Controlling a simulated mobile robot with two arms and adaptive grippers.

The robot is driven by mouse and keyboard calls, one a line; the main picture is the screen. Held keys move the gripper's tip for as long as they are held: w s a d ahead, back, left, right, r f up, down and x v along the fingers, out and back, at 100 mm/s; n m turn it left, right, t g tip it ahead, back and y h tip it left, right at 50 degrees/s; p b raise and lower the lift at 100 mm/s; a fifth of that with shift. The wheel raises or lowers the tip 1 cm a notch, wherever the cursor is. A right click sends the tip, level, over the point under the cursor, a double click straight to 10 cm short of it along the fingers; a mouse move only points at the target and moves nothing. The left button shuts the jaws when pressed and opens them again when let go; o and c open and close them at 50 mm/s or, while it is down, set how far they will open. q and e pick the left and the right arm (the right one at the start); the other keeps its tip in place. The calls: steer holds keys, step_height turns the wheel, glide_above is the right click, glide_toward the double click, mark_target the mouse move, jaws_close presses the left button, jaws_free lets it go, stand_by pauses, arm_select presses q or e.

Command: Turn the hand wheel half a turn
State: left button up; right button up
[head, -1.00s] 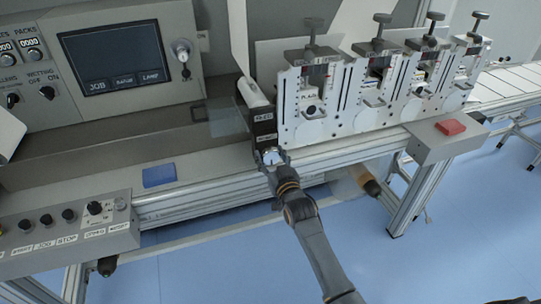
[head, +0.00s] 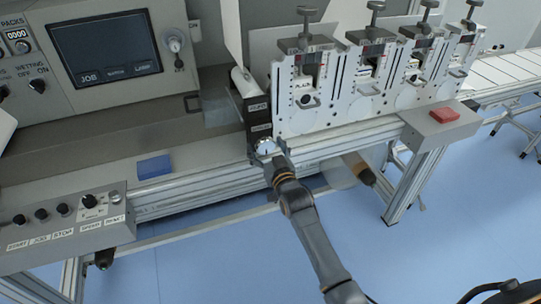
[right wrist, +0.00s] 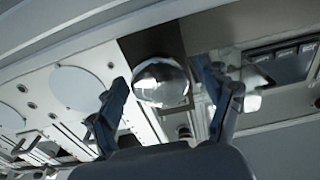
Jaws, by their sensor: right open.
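The hand wheel (head: 265,147) is a small, shiny, faceted silver knob on the front of the machine, below a black labelled block. In the right wrist view the wheel (right wrist: 160,83) sits between the two dark fingers of my right gripper (right wrist: 165,100). The fingers are spread, with a gap to the wheel visible on both sides. I cannot tell how far the fingertips reach along it. In the head view my right gripper (head: 270,162) is at the wheel and partly hides it.
White station plates (head: 305,95) with clamp knobs stand right of the wheel. A blue pad (head: 154,166) lies on the ledge to the left. A control box (head: 70,222) is at lower left. A red button (head: 444,115) sits on a box at right. Open floor lies below.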

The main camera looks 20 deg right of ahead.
steer(key=s, duration=1.1)
steer(key=shift+s+d, duration=0.2)
steer(key=shift+s, duration=0.1)
steer(key=shift+f, duration=0.1)
steer(key=s+f+g, duration=0.3)
steer(key=s+f, duration=0.3)
steer(key=f, duration=0.6)
steer(key=s+a+f+n+g, duration=0.1)
steer(key=s+f+g, duration=0.3)
steer(key=f, duration=0.8)
steer(key=s+f+g, duration=0.2)
steer(key=s+f, duration=0.5)
steer(key=f, duration=0.6)
steer(key=s+d+f+g, duration=0.1)
steer(key=s+f, duration=0.4)
steer(key=s, duration=0.5)
steer(key=s+d+f+g, duration=0.1)
steer(key=s+f+g, duration=0.3)
steer(key=s, duration=0.7)
steer(key=s+d+f+n+g, duration=0.1)
steer(key=s+d+f+g, duration=0.1)
steer(key=s+f, duration=0.4)
steer(key=s+g, duration=0.1)
steer(key=s, duration=0.4)
steer(key=shift+f+h, duration=0.25)
steer(key=shift+h, duration=0.05)
